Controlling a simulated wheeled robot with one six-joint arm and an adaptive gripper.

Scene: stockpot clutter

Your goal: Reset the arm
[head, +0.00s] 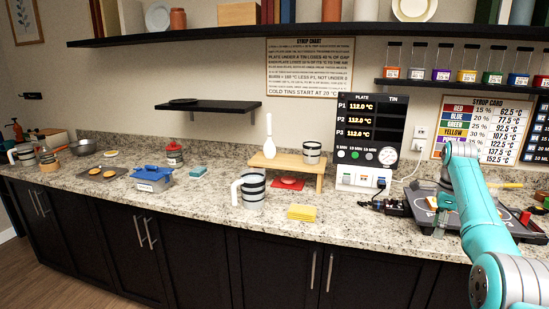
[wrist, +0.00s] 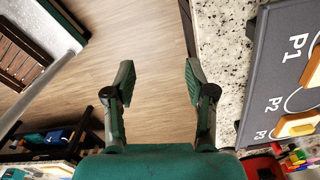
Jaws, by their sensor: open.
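My arm (head: 476,205) is teal and reaches over the right end of the counter in the head view. My gripper (wrist: 158,76) shows in the wrist view with its two dark green fingers spread wide apart. Nothing is between the fingers; bare wooden floor (wrist: 155,30) lies behind them.
The granite counter (wrist: 221,50) runs beside the right finger. A grey board (wrist: 285,75) marked P1, P2, P3 carries wooden pieces.

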